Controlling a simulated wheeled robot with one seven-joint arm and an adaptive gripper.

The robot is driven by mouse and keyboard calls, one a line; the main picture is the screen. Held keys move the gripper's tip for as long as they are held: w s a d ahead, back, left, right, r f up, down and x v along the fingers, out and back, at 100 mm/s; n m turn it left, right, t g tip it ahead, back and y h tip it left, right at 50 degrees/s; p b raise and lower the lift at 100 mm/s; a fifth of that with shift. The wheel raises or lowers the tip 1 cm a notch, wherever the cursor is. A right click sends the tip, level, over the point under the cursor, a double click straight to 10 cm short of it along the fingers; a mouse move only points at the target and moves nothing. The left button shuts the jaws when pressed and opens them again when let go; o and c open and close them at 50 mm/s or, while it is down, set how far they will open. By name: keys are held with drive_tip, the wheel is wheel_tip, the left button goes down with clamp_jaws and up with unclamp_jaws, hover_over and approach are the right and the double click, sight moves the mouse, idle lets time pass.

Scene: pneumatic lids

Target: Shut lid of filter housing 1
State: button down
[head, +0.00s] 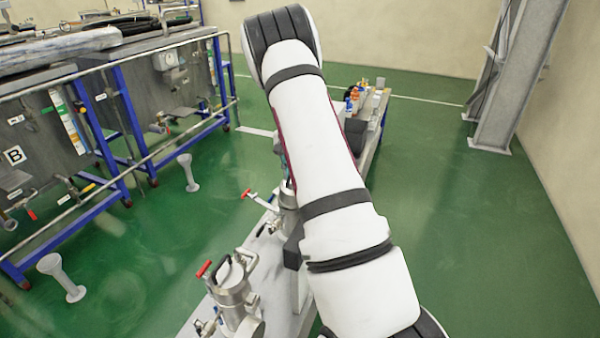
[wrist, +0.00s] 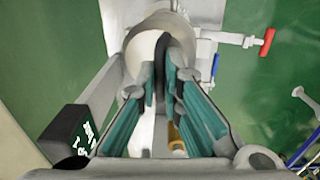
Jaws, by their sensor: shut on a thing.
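In the wrist view my gripper (wrist: 164,84) has its teal-lined fingers closed around a dark curved handle (wrist: 176,48). The handle stands in front of a pale round metal part of a filter housing (wrist: 146,50). I cannot tell from this view how far its lid is open. In the head view my arm hides my gripper. One metal housing (head: 236,292) with a dark handle on top stands at the near left of the bench. Another housing (head: 289,196) is partly hidden behind my arm. I cannot read which one is number 1.
A red valve lever (wrist: 266,42) and a blue lever (wrist: 215,64) stick out beside the held housing. A black labelled box (wrist: 72,136) is close at the left. Small bottles (head: 352,98) stand on the bench's far end. Green floor is clear at the right.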

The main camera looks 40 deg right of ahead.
drive_tip(key=shift+w+a+f+g, duration=0.25)
drive_tip(key=shift+w+f+g, duration=0.05)
drive_tip(key=shift+w+f, duration=0.1)
drive_tip(key=shift+w+a+f+b, duration=0.25)
drive_tip(key=shift+w+a+b, duration=0.05)
drive_tip(key=shift+w+b, duration=0.25)
drive_tip(key=shift+w+a, duration=0.1)
drive_tip(key=c, duration=1.7)
unclamp_jaws()
drive_tip(key=shift+f, duration=0.1)
drive_tip(key=shift+r, duration=0.2)
